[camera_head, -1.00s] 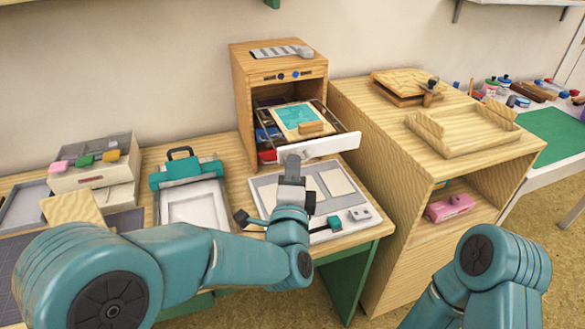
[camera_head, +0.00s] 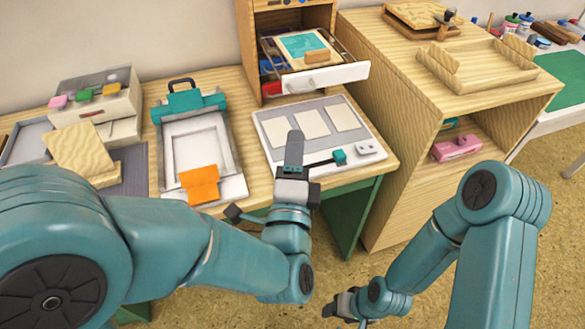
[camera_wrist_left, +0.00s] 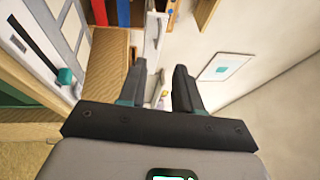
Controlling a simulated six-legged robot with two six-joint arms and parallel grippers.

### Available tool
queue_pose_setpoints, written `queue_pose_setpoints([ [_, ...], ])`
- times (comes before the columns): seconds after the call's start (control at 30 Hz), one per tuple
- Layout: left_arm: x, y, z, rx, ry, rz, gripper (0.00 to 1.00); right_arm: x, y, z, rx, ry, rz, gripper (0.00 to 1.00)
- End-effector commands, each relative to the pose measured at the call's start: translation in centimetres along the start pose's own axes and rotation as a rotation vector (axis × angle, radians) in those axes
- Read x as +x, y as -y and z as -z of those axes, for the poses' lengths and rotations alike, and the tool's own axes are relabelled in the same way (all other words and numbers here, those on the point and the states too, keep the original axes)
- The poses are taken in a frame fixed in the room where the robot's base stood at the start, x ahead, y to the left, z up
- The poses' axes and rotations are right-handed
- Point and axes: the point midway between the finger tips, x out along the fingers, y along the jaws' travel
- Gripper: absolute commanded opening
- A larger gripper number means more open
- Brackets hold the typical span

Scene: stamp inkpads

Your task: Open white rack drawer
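The drawer with the white front (camera_head: 325,78) is pulled out of the wooden rack (camera_head: 247,45). It holds a teal-and-wood board (camera_head: 300,46), and a small handle shows on its front. My left gripper (camera_head: 295,140) is in front of and below the drawer, apart from it, over the white board. In the left wrist view its two fingers (camera_wrist_left: 159,85) are spread with nothing between them; the white drawer front (camera_wrist_left: 154,35) shows beyond the gap. My right gripper (camera_head: 340,303) is low over the floor, small and dark; its fingers are unclear.
The white board (camera_head: 268,124) with several pale sheets lies below the drawer. A teal-clamped press (camera_head: 190,105) with an orange piece (camera_head: 200,184) and a white box (camera_head: 110,105) with coloured stamps stand left. A wooden cabinet (camera_head: 405,130) stands close on the right.

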Motion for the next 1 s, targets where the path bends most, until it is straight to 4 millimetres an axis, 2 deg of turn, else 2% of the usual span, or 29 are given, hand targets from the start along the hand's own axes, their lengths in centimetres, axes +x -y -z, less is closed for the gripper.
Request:
queue_pose_setpoints([
  [0.1, -2.2, 0.0, 0.1, 0.001, -0.003, 0.002, 0.34, 0.2, -0.1, 0.0, 0.0, 0.0, 0.0, 0.57],
  [0.3, -3.7, 0.1, 0.0, 0.001, 0.0, 0.002, 0.34, 0.3, -0.1, 0.0, 0.0, 0.0, 0.0, 0.57],
  [0.83, -3.7, 0.0, -0.1, -0.004, 0.001, -0.003, 0.34, 0.2, -0.1, 0.0, 0.0, 0.0, 0.0, 0.57],
  [0.93, -3.0, -1.4, -0.4, -0.067, -0.009, -0.064, 0.34, -0.5, 0.2, 0.0, 0.0, 0.0, 0.0, 0.57],
  [1.0, -2.2, -4.0, -1.1, -0.18, -0.018, -0.174, 0.34, -1.4, 0.5, 0.0, 0.0, 0.0, 0.0, 0.57],
])
